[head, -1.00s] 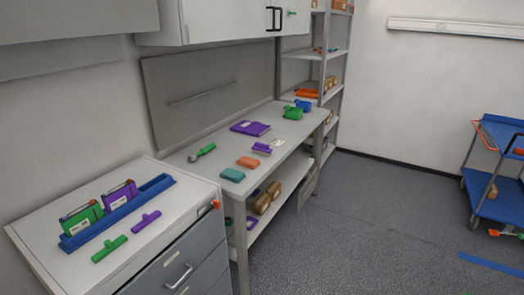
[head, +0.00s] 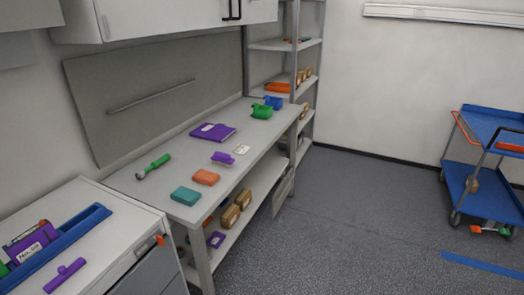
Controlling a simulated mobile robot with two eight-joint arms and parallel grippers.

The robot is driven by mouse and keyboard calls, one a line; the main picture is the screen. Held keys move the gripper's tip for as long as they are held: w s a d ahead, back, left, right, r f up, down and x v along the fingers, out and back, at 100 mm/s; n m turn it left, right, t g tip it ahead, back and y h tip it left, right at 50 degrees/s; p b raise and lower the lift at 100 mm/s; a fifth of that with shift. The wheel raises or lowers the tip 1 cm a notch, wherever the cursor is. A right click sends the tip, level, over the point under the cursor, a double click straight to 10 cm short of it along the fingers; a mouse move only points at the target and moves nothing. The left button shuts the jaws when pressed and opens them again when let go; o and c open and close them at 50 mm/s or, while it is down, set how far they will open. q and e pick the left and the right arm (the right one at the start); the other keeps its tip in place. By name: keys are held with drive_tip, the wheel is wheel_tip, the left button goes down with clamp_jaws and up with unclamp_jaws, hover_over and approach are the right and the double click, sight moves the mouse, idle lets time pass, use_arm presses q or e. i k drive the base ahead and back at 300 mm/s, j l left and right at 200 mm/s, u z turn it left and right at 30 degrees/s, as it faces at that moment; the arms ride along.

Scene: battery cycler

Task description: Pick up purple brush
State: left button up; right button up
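A small purple brush (head: 222,158) with a pale underside lies on the grey workbench (head: 243,171), near its front edge and beside a white label card. A purple T-shaped handled tool (head: 65,275) lies on the white drawer cabinet at lower left; I cannot tell whether it is a brush. Another purple item (head: 216,239) is on the workbench's lower shelf, too small to tell. Neither of my grippers is in view.
The workbench also carries a purple folder (head: 213,132), a green-handled tool (head: 153,166), teal (head: 187,196) and orange (head: 205,177) blocks, and green and blue containers. A blue cart (head: 480,185) stands at right.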

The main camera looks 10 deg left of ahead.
sight(218, 158)
drive_tip(key=i+l+z, duration=0.1)
drive_tip(key=i+z, duration=0.35)
drive_tip(key=i, duration=1.05)
drive_tip(key=i+u, duration=0.4)
drive_tip(key=i+l+u, duration=0.15)
drive_tip(key=i+u, duration=0.25)
drive_tip(key=i+l+u, duration=0.2)
drive_tip(key=u, duration=0.15)
drive_tip(key=i+l, duration=0.05)
